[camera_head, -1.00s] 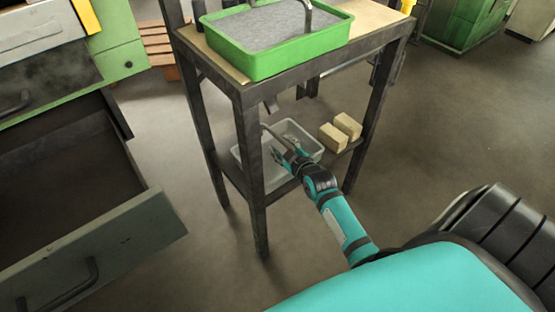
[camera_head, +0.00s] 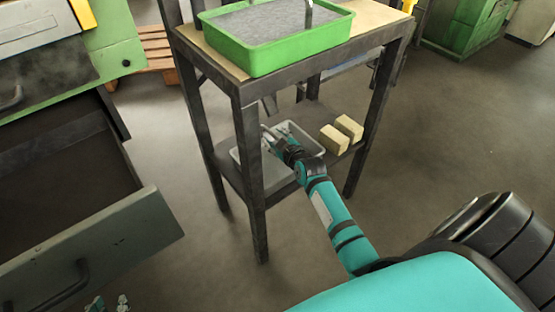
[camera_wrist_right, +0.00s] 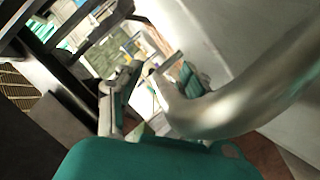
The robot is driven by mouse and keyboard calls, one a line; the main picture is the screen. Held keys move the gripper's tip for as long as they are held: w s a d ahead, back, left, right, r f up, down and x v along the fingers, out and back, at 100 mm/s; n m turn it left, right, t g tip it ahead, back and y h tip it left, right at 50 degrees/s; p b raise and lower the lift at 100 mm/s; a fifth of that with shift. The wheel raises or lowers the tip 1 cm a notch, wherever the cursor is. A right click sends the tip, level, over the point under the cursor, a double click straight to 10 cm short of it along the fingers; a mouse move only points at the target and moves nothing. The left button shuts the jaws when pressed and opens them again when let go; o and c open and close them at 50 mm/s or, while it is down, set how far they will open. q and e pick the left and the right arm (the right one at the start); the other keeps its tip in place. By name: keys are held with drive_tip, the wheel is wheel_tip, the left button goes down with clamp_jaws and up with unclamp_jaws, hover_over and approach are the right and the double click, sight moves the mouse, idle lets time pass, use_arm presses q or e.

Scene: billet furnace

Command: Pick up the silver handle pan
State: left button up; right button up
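The light grey pan (camera_head: 313,138) sits on the lower shelf of the dark metal stand, partly hidden by my right gripper and a stand leg. In the right wrist view its curved silver handle (camera_wrist_right: 250,105) crosses the right half, close to the camera, with a pale pan wall (camera_wrist_right: 208,32) behind. My right gripper (camera_head: 272,138) is at the pan; in the wrist view its fingers (camera_wrist_right: 145,85) are apart, with the handle beside or between them; contact is unclear. The tips of my left gripper (camera_head: 109,304) show apart at the bottom edge, below the drawer.
The stand (camera_head: 249,125) has a green tray (camera_head: 245,57) with grey material on top. Two tan blocks (camera_head: 341,134) lie right of the pan on the lower shelf. An open drawer (camera_head: 95,245) juts out at left.

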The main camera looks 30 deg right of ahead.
clamp_jaws()
idle(0.3)
drive_tip(key=shift+r, duration=0.2)
drive_tip(key=shift+w, duration=0.1)
